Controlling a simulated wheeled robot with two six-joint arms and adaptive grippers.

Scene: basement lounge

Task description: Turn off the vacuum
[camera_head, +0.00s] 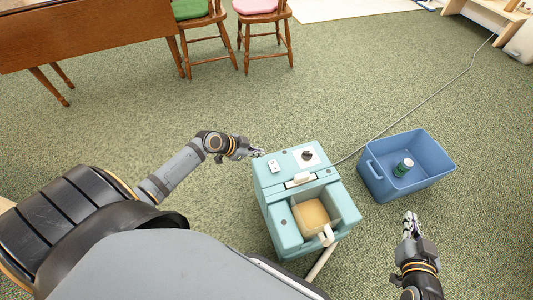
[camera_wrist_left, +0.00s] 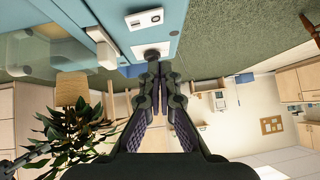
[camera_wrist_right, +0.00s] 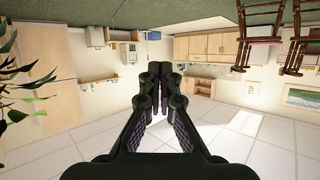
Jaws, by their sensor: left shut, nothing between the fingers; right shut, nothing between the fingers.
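The vacuum is a teal box-shaped machine (camera_head: 262,192) on the carpet, with an open front bay holding a yellowish block. Its top has a white plate with a dark round knob (camera_head: 307,156) and a smaller white plate with dark marks (camera_head: 274,166). My left gripper (camera_head: 260,152) is shut and empty at the machine's back left edge. In the left wrist view its fingertips (camera_wrist_left: 159,68) overlap the lower edge of the knob plate (camera_wrist_left: 152,50); I cannot tell whether they touch. My right gripper (camera_head: 411,219) is shut and empty, right of the machine, below the blue bin.
A blue bin (camera_head: 376,185) with a green can (camera_head: 403,167) inside stands right of the machine. A grey cord (camera_head: 420,101) runs from the machine to the upper right. A wooden table (camera_head: 90,35) and chairs (camera_head: 210,52) stand at the back; carpet between is clear.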

